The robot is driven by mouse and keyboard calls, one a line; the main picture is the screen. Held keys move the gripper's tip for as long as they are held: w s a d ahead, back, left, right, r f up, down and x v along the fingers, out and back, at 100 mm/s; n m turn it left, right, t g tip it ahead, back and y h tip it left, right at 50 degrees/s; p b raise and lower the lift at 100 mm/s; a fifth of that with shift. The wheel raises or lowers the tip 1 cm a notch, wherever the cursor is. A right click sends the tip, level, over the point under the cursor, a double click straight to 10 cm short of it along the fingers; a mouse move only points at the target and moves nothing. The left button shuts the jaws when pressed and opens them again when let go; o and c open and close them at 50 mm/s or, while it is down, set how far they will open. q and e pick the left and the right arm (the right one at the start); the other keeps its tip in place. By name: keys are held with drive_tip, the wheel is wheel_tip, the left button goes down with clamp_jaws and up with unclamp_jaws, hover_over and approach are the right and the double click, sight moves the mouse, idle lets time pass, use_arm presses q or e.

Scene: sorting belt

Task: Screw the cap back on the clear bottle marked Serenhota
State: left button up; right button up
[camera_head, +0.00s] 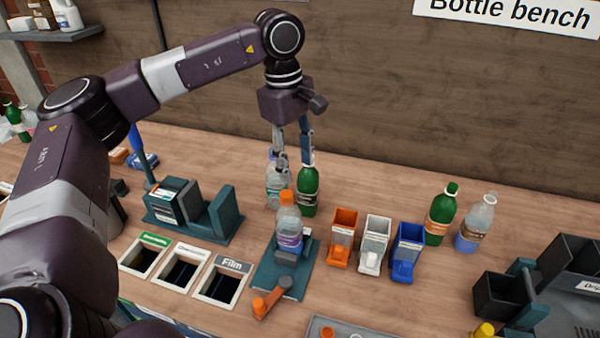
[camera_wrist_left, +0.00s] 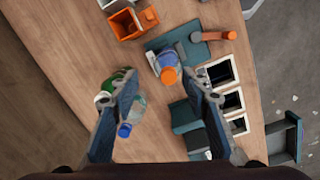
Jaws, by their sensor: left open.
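A clear bottle (camera_head: 289,238) with an orange top stands in the teal fixture in the middle of the bench; it also shows in the left wrist view (camera_wrist_left: 167,66). Another clear bottle (camera_head: 275,187) stands behind it; in the wrist view its cap (camera_wrist_left: 124,130) is blue. A third clear bottle (camera_head: 480,217) stands at the right. The labels are too small to read, so I cannot tell which is Serenhota. My left gripper (camera_head: 292,147) is open and empty, pointing down above the rear bottles; its fingers show in the wrist view (camera_wrist_left: 158,82). My right gripper is not in view.
A green bottle (camera_head: 308,194) stands beside the rear clear bottle, another (camera_head: 440,216) at the right. Orange (camera_head: 343,225), white (camera_head: 376,235) and blue (camera_head: 408,240) bins stand right of the fixture. An orange-ended crank (camera_head: 268,300) sticks out in front. Framed openings (camera_head: 217,283) lie left.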

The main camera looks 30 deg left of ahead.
sight(284, 193)
use_arm(q)
drive_tip(key=shift+s+a+f+y, duration=0.1)
drive_tip(key=shift+s+a+y, duration=0.1)
drive_tip(key=shift+a, duration=0.3)
drive_tip(key=shift+s+a+f+y, duration=0.1)
drive_tip(key=shift+s+a+y, duration=0.1)
drive_tip(key=shift+a, duration=0.25)
drive_tip(key=shift+a+n, duration=0.3)
drive_tip(key=f+p, duration=0.1)
drive_tip(key=f, duration=0.2)
drive_tip(key=f+p, duration=0.1)
drive_tip(key=f, duration=0.2)
drive_tip(key=shift+a+f, duration=0.2)
drive_tip(key=shift+f, duration=0.7)
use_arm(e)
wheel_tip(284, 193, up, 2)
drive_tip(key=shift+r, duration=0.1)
